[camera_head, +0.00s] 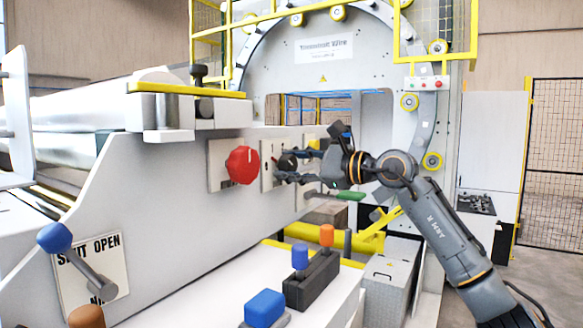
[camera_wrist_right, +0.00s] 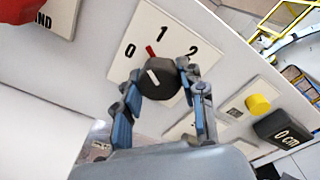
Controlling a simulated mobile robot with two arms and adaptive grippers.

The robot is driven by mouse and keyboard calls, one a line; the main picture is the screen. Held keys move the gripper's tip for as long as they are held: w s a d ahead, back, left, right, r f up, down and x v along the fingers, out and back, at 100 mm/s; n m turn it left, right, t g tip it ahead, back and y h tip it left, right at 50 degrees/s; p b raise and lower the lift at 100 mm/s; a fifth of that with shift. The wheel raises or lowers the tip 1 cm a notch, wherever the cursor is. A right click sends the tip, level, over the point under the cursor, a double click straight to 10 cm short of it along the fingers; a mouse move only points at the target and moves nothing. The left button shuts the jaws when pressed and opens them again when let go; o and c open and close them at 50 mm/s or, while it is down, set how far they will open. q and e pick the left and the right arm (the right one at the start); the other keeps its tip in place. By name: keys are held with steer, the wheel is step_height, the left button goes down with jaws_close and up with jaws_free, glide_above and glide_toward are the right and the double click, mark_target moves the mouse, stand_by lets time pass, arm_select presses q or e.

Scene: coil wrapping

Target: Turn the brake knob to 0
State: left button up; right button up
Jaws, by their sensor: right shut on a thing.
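The brake knob is black with a white line on its face. In the wrist view it (camera_wrist_right: 158,80) sits on a white plate (camera_wrist_right: 122,66) marked 0, 1 and 2, with a short red mark near the 1. The white line slants, its upper end towards the upper left; I cannot tell the exact setting. In the head view the knob (camera_head: 288,160) is partly hidden by my fingers. My right gripper (camera_head: 283,166) is shut on it, one finger on each side, as the wrist view shows too (camera_wrist_right: 160,76). My left gripper is not in view.
A red knob (camera_head: 242,165) is left of the brake knob. A yellow button (camera_wrist_right: 258,104) and a black "0 cm" part (camera_wrist_right: 284,131) are to its right in the wrist view. A green lever (camera_head: 350,196) is below my wrist. Blue and orange levers (camera_head: 327,235) stand in front.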

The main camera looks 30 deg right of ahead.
steer(key=n, duration=0.6)
steer(key=shift+b, duration=0.4)
steer(key=shift+f, duration=0.1)
steer(key=o, duration=1.1)
steer(key=shift+o, duration=0.2)
steer(key=v, duration=1.2)
steer(key=shift+a, duration=0.2)
steer(key=shift+s+h, duration=0.1)
steer(key=shift+h, duration=0.2)
